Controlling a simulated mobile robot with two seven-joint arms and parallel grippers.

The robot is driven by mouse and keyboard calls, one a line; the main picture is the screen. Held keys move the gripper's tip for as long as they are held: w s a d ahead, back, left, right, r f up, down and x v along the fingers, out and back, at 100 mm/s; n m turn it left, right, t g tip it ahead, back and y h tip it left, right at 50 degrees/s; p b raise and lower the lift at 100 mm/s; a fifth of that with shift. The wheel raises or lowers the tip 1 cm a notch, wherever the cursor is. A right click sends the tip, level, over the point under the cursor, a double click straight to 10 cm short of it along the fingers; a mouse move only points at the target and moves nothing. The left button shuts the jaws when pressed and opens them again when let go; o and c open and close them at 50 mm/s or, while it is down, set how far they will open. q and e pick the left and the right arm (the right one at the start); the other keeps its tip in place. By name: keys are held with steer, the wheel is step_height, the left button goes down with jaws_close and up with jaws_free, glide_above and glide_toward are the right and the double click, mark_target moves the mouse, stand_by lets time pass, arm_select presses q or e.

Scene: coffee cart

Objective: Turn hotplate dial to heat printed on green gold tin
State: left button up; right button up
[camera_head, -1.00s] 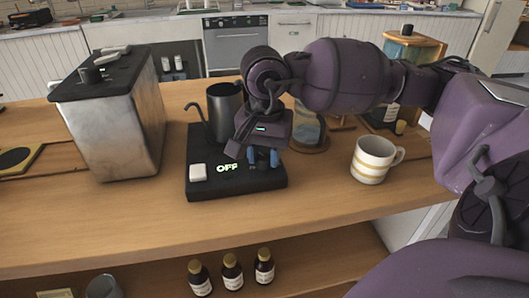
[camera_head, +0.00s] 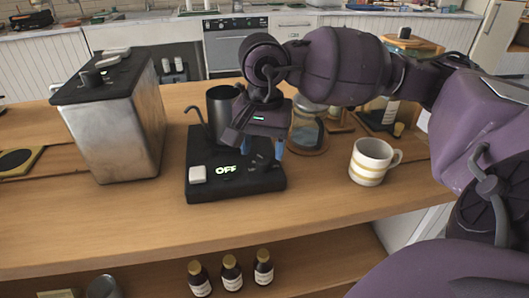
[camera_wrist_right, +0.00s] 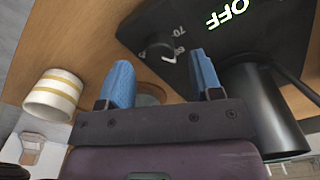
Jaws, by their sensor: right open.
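The black hotplate (camera_head: 205,170) sits on the wooden counter with a lit green OFF display (camera_head: 226,169) and a white button (camera_head: 197,174). Its dark dial (camera_wrist_right: 160,52) shows in the right wrist view with a pale pointer mark and a printed 70 beside it. My right gripper (camera_head: 256,147) is open above the hotplate's right part. In the wrist view its blue fingertips (camera_wrist_right: 162,72) are spread to either side of the dial, apart from it. I cannot make out a green gold tin. My left gripper is not in view.
A dark gooseneck kettle (camera_head: 223,104) stands at the back of the hotplate, close to my right gripper. A striped mug (camera_head: 370,162) stands to the right, a metal machine (camera_head: 115,125) to the left. Several bottles (camera_head: 232,272) are on the lower shelf. The front counter is clear.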

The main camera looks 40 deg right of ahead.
mark_target(263, 159)
step_height(263, 159, up, 8)
steer(key=p, duration=0.1)
stand_by(0.8)
